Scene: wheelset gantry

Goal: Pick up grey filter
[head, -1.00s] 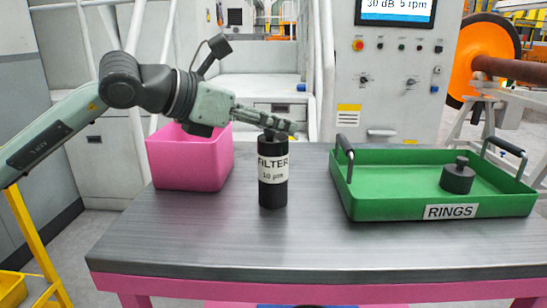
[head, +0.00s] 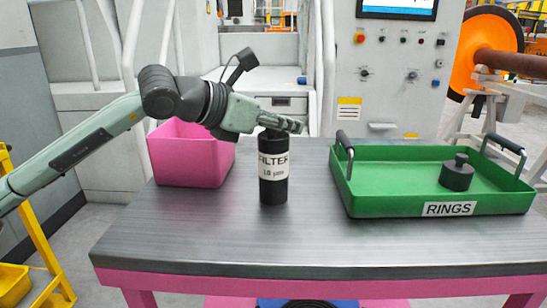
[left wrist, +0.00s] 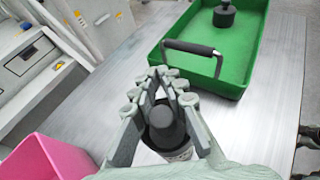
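The filter (head: 273,188) is a dark, nearly black cylinder with a white "FILTER" label. It stands upright on the table between the pink bin and the green tray. My left gripper (head: 298,124) reaches across its top from the left in the head view. In the left wrist view, the filter's dark top (left wrist: 163,125) shows between the fingers of the left gripper (left wrist: 163,75). The fingertips lie beyond it with a narrow gap between them. The fingers look open, and no firm grip on the filter shows. My right gripper is not in view.
A pink bin (head: 190,170) stands left of the filter. A green "RINGS" tray (head: 375,205) with raised handles stands to the right, holding a dark knobbed piece (head: 457,175). The table front (head: 300,245) is clear. A control cabinet (head: 390,90) stands behind.

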